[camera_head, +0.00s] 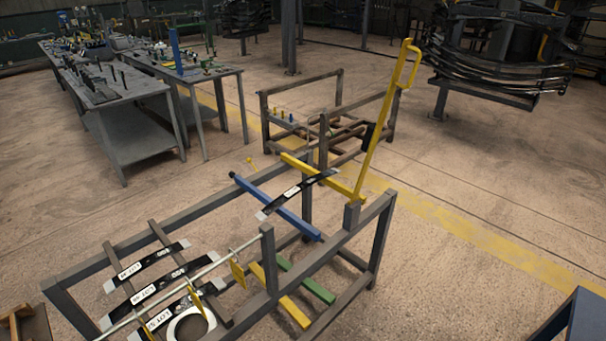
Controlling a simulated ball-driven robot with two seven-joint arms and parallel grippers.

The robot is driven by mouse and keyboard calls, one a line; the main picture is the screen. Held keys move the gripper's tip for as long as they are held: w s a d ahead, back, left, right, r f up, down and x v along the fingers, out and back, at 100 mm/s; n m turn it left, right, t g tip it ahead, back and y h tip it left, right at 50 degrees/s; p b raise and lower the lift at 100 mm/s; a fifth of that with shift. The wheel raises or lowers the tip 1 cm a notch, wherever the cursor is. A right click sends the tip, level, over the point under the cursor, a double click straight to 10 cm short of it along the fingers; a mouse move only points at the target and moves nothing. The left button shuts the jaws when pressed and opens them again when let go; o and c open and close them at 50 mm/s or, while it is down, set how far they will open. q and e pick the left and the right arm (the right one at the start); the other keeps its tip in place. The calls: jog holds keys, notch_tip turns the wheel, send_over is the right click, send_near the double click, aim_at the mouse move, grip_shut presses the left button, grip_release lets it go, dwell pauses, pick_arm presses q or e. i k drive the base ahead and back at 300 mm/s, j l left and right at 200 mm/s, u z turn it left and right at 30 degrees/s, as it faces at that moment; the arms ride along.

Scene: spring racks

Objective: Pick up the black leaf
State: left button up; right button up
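A black leaf (314,182) with a pale label and grey ends lies slanted across a blue bar (280,208) and a yellow bar (306,168) on the rack's far part. More black labelled leaves lie side by side at the rack's near left: an upper leaf (156,260), a middle leaf (176,280) and a lower leaf (185,303). I cannot tell which leaf the task means.
The dark steel rack (205,208) has a tall yellow lever (381,125) and a thin rod (205,271). A second rack (303,90) stands behind. Workbenches (110,88) fill the back left. A blue-edged table (585,318) is at lower right. Floor to the right is clear.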

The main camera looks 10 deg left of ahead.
aim_at(261, 215)
jog(key=i+l+u, duration=0.15)
jog(key=i+l, duration=0.2)
jog(key=i+l+u, duration=0.1)
jog(key=i+l, duration=0.25)
jog(key=i+l+u, duration=0.15)
jog(key=i+l, duration=0.15)
jog(key=l, duration=0.2)
jog(key=i+l+u, duration=0.15)
jog(key=i+l, duration=0.15)
jog(key=l, duration=0.2)
